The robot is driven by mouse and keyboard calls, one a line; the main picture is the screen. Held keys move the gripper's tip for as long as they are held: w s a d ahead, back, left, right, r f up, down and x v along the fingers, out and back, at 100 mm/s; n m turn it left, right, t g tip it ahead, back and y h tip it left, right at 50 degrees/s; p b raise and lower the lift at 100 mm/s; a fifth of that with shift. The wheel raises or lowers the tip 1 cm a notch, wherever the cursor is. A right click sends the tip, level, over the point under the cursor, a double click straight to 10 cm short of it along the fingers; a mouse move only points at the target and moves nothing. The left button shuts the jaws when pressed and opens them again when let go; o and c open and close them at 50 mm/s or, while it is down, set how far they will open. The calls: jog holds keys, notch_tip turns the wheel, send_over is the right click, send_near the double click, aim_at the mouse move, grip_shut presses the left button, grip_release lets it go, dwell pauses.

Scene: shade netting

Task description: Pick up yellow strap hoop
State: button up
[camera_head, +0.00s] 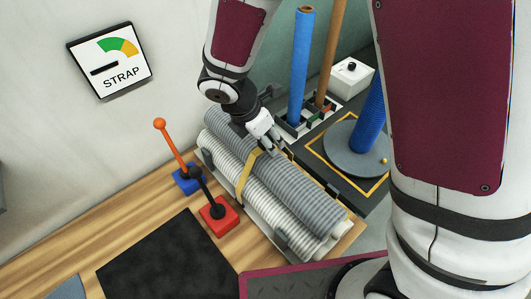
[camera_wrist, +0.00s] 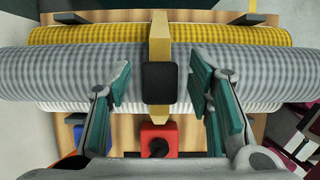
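No contact with the strap shows. In the head view my gripper (camera_head: 270,147) is over the rolls near the strap, and its fingertips are small there.
Left of the rolls stand a red-based lever (camera_head: 219,216) and a blue-based lever with an orange knob (camera_head: 186,180). Behind are a blue roll (camera_head: 301,65), a white box (camera_head: 351,77) and a round grey plate (camera_head: 353,150). A black mat (camera_head: 165,262) lies front left.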

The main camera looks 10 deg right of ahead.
grip_shut()
jog(key=shift+r, duration=0.1)
